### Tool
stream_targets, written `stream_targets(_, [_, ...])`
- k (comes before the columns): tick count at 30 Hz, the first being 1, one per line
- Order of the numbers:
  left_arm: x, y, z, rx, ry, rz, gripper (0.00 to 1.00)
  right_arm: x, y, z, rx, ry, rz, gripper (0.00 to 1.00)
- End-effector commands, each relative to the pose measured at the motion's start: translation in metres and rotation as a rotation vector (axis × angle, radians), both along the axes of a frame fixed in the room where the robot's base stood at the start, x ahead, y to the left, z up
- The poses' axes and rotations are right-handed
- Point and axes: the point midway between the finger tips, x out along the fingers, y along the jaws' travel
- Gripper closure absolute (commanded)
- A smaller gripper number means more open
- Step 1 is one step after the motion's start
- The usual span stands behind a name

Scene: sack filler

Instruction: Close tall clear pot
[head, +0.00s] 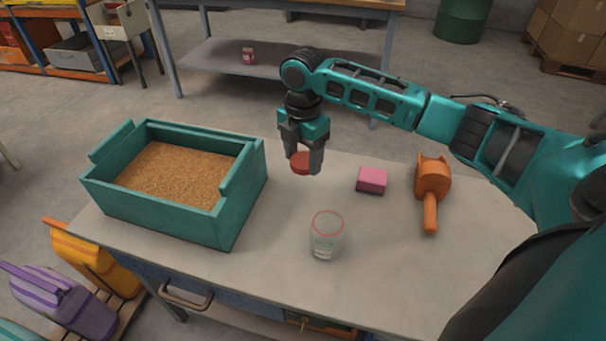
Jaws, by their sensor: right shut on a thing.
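The clear pot (326,238) stands upright on the table near its front edge, with a red ring at its rim and a pale label low on its side. My right gripper (302,164) is shut on a red lid (300,168). It holds the lid behind the pot and a little to its left, apart from it and seemingly above the table. The gripper's fingers hide parts of the lid's sides. My left gripper is not in view.
A teal bin of grain (236,208) takes up the table's left side. A pink block (371,180) and an orange scoop (431,190) lie to the right. The grey table top (385,265) is clear around the pot. Purple and yellow containers (60,300) stand below on the left.

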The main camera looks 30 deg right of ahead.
Motion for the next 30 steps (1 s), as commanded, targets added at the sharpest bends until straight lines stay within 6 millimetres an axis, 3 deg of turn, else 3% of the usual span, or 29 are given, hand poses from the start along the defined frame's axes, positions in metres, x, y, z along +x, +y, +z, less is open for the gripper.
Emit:
stream_targets(1, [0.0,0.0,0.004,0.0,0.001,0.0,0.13,0.001,0.0,0.018,0.001,-0.005,0.001,0.66])
stream_targets(6, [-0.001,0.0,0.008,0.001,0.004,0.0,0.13,0.001,0.001,0.056,0.002,-0.004,0.001,0.66])
stream_targets(12, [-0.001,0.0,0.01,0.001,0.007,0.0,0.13,0.001,0.0,0.083,0.001,-0.002,0.0,0.66])
stream_targets(26, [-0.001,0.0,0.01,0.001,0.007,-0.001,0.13,0.0,0.0,0.09,0.001,0.0,0.001,0.66])
stream_targets(30, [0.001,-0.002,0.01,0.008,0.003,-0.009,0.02,0.001,0.002,0.089,0.001,0.0,0.006,0.66])
